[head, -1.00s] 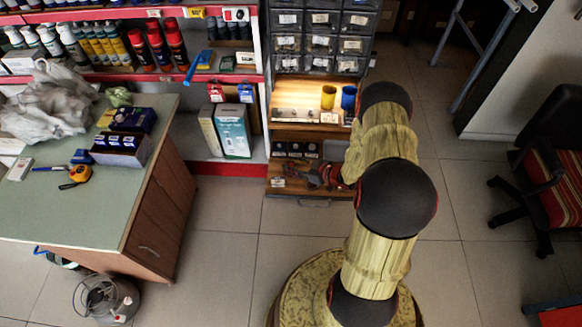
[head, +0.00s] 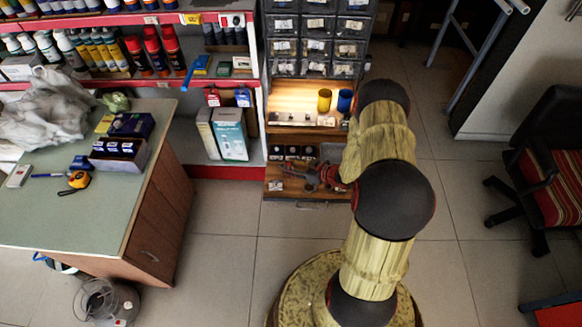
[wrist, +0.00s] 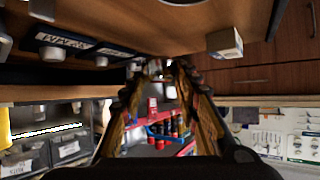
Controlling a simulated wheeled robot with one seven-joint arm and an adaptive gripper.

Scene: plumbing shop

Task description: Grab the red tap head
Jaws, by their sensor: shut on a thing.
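My gripper (head: 318,174) reaches left from my arm into the low wooden shelf bay. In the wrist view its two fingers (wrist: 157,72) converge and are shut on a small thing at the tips. That thing is too small and too covered by the fingers for its colour or shape to be told. I cannot clearly pick out the red tap head as a separate object in either view. My arm hides the right part of the shelf in the head view.
Dark boxes with round pale marks (head: 292,152) stand behind my gripper. The lit shelf (head: 290,117) above holds a yellow cup (head: 324,100) and a blue cup (head: 345,100). A counter (head: 75,210) stands at left, a chair (head: 548,165) at right.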

